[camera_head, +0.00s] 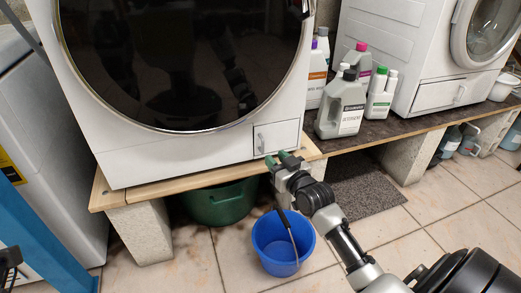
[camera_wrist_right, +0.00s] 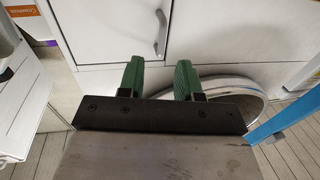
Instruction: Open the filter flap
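The filter flap (camera_head: 277,137) is a small white panel at the lower right of the front of the left washing machine (camera_head: 180,150). It looks closed, flush with the front. Its small grey handle (camera_head: 260,143) is upright near the flap's left edge. In the right wrist view the flap (camera_wrist_right: 110,30) is at the upper left, with the handle (camera_wrist_right: 160,33) above the gap between my fingers. My right gripper (camera_head: 278,159) has green fingertips, apart and empty, just below the flap. The fingers also show in the right wrist view (camera_wrist_right: 159,77). My left gripper is not clearly visible.
The machine stands on a wooden board (camera_head: 180,185) over block plinths. Under and before it are a green tub (camera_head: 220,203) and a blue bucket (camera_head: 282,246). Several detergent bottles (camera_head: 342,108) stand right of the machine. Tiled floor is free at the front left.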

